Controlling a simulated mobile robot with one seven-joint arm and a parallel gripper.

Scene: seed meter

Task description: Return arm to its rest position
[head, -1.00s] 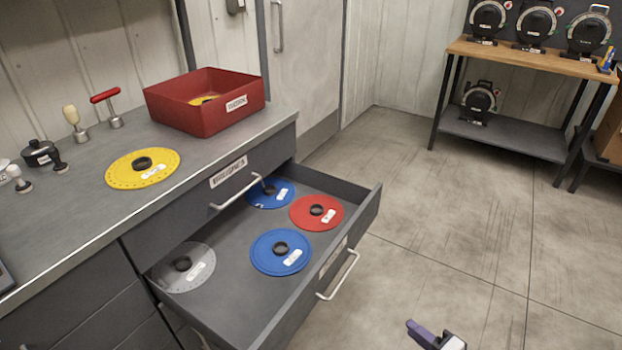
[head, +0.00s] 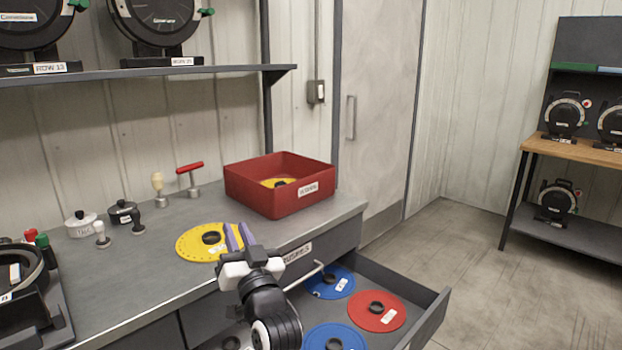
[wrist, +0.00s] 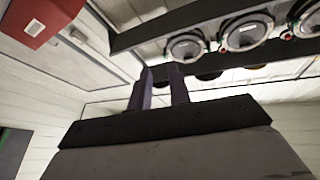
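My gripper (head: 238,237) is in the lower middle of the head view, in front of the counter and over the near side of the open drawer. Its two purple fingers point up and away, overlapping the view of a yellow disc (head: 195,245) on the counter. In the wrist view the fingers (wrist: 160,88) stand apart with a gap and nothing between them. The gripper is open and empty. My arm hides part of the drawer.
The open drawer (head: 438,318) holds blue and red discs. A red bin (head: 248,190) with a yellow disc inside stands on the counter (head: 140,285). A shelf (head: 150,74) with meters hangs above the counter. Floor at right is clear.

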